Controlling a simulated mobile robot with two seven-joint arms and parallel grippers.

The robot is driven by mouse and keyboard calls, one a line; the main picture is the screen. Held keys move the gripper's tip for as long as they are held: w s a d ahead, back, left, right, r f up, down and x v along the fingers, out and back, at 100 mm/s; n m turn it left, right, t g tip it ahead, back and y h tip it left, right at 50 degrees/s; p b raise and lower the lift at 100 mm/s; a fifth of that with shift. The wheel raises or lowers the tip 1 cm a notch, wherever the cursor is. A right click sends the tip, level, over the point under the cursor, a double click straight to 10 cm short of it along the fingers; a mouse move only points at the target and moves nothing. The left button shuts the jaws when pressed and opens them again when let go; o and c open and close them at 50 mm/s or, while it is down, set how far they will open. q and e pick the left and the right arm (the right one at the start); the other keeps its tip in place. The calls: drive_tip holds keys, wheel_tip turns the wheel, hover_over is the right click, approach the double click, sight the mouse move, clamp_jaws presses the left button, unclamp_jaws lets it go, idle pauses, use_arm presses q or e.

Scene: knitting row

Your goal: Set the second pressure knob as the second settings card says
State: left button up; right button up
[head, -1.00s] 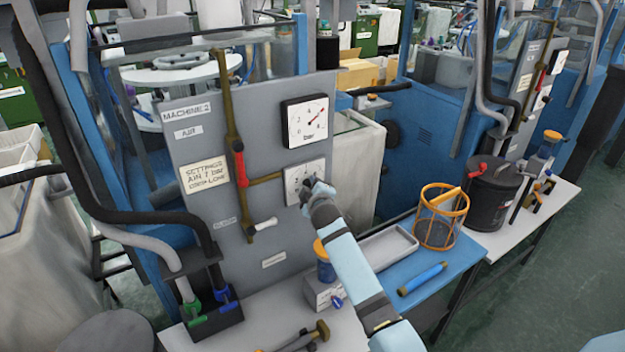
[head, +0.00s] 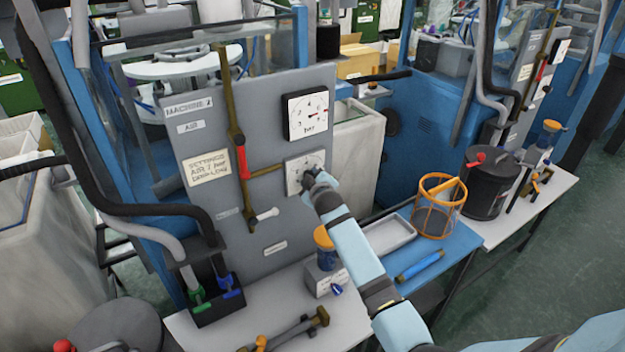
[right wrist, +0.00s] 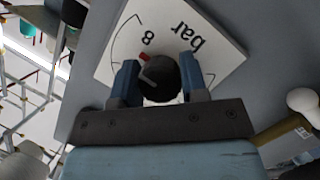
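The settings card (head: 207,167) is on the grey machine panel (head: 270,215) at left; its air line is too blurred to read surely. A white pressure dial plate (head: 293,180) sits low on the panel, under a round-scaled gauge (head: 305,117). My right gripper (head: 310,180) is at the lower dial, its arm coming from the lower right. In the right wrist view its two blue fingers (right wrist: 161,85) sit either side of the dark knob (right wrist: 160,77) and appear closed on it. A red mark (right wrist: 144,57) shows beside the knob near the 8. My left gripper is out of view.
A brass lever with a red sleeve (head: 242,163) runs down the panel left of the dials. A black pot (head: 487,187) stands farther right.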

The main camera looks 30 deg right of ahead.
drive_tip(key=o, duration=0.4)
drive_tip(key=shift+s, duration=0.1)
drive_tip(key=b+v, duration=0.1)
drive_tip(key=v, duration=1.2)
drive_tip(key=shift+s+r+b, duration=0.2)
drive_tip(key=shift+s+b, duration=0.1)
drive_tip(key=shift+b, duration=0.1)
drive_tip(key=s+a+f+m+g+y, duration=0.1)
drive_tip(key=s+a+f+y, duration=0.1)
drive_tip(key=s+a+f, duration=0.2)
drive_tip(key=s+a+f+m+g+y, duration=0.1)
drive_tip(key=s+a+f, duration=0.3)
drive_tip(key=s+f, duration=0.6)
drive_tip(key=s+a+f+m+g+y, duration=0.2)
drive_tip(key=s+f, duration=0.5)
drive_tip(key=s, duration=0.9)
drive_tip(key=shift+s+a+f+y, duration=0.1)
drive_tip(key=shift+a+y, duration=0.25)
drive_tip(key=shift+a, duration=0.25)
drive_tip(key=shift+s+a+f+y, duration=0.1)
drive_tip(key=shift+a+y, duration=0.25)
drive_tip(key=shift+a, duration=0.3)
